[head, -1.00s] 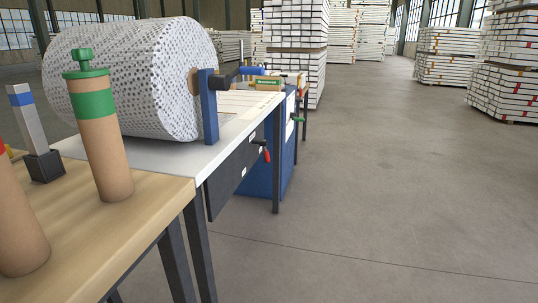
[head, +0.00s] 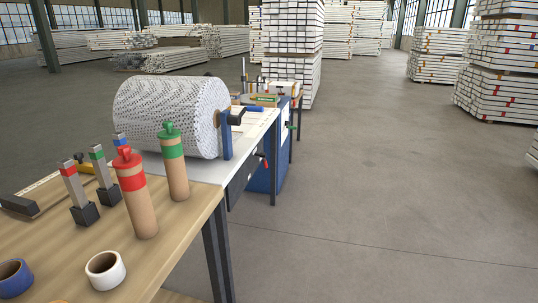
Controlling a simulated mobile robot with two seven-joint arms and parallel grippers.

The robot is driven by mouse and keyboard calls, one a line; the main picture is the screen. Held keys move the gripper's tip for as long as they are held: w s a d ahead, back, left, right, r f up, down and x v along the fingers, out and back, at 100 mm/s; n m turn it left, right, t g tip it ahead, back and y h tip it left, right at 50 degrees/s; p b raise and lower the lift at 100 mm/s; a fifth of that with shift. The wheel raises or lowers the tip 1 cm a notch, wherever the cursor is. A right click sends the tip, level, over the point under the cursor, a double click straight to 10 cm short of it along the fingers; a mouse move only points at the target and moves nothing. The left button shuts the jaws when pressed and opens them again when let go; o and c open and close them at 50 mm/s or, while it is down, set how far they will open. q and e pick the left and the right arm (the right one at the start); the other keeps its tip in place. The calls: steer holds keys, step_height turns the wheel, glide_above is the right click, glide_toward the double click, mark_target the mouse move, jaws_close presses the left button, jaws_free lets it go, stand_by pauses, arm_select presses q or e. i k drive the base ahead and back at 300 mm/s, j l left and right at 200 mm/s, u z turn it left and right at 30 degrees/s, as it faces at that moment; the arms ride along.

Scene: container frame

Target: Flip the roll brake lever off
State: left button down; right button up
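A large patterned white roll (head: 165,115) lies on its side on a white-topped table. A blue upright bracket (head: 226,137) holds its right end, with a dark part (head: 237,117) sticking out there. A red-handled lever (head: 262,158) sits on the dark side panel below the table edge. A green-handled lever (head: 291,126) shows further back on a blue cabinet. I cannot tell for certain which one is the roll brake lever. Neither gripper is in view.
A wooden bench (head: 95,255) stands in front, with red-topped (head: 138,200) and green-topped (head: 174,172) tubes, several upright tools, and white (head: 105,270) and blue (head: 14,278) tape rolls. Open floor (head: 390,190) lies to the right. Stacked bundles (head: 292,50) stand behind.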

mark_target(262, 155)
steer(key=i+l+u, duration=0.1)
steer(key=i+l, duration=0.6)
steer(key=i, duration=0.35)
steer(key=i+l, duration=0.8)
steer(key=i, duration=0.25)
steer(key=i+l+u, duration=0.15)
steer(key=i+l, duration=0.65)
steer(key=i, duration=0.25)
